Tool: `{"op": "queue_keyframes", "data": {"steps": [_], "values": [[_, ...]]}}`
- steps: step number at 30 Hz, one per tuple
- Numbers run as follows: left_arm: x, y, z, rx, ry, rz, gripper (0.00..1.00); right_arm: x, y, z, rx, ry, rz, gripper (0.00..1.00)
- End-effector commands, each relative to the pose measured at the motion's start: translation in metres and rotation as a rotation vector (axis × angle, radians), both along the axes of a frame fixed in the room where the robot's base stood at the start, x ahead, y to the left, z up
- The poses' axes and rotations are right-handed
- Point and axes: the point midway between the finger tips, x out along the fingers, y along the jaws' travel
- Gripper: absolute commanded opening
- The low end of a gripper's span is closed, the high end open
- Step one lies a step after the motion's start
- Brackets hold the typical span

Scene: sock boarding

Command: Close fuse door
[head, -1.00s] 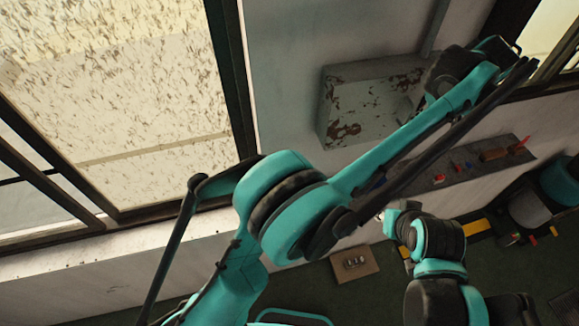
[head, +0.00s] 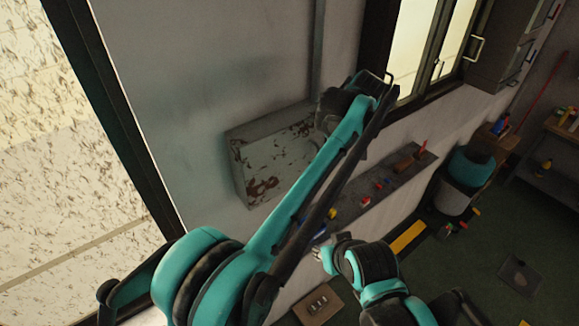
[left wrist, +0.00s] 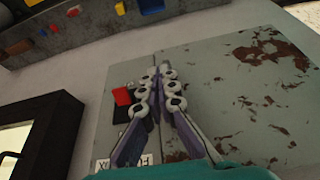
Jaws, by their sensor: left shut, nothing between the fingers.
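The grey, rust-stained fuse box (head: 265,185) is mounted on the wall in the head view. Its right part is hidden behind my left arm's end. In the left wrist view its grey front (left wrist: 225,110) fills the right and middle, with rust patches, a red switch (left wrist: 122,96) and a partly covered label (left wrist: 130,162). My left gripper (left wrist: 157,72) is shut and empty in front of this face. I cannot tell whether it touches, or how far the door stands open. My right gripper (head: 323,258) is low in the head view, away from the box; its fingers are unclear.
A wall shelf (head: 395,180) with coloured tools runs below the box. A dark-framed window (head: 410,60) is to its right, and a large window pane (head: 50,140) to its left. A bin (head: 465,180) and a small socket box (head: 318,303) are lower down.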

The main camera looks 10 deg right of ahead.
Motion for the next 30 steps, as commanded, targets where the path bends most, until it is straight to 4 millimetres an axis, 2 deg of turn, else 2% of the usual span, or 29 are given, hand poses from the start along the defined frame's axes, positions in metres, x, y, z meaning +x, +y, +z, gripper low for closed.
{"op": "queue_keyframes", "data": {"steps": [5,15,18,24,30], "values": [[-0.004,-0.001,0.016,0.003,-0.004,0.0,0.0,0.0,0.0,0.0,0.0,0.0,0.0,0.33],[-0.032,-0.014,0.084,0.001,-0.002,-0.002,0.0,0.0,0.0,0.0,0.0,0.0,0.0,0.33],[-0.037,-0.016,0.097,0.001,-0.002,-0.001,0.0,0.0,0.0,0.0,0.0,0.0,0.0,0.33],[-0.042,-0.018,0.11,0.001,-0.002,0.0,0.0,0.0,0.0,0.0,0.0,0.0,0.0,0.33],[-0.043,-0.018,0.112,0.001,-0.001,-0.001,0.0,0.0,0.0,0.0,0.0,0.0,0.0,0.33]]}}
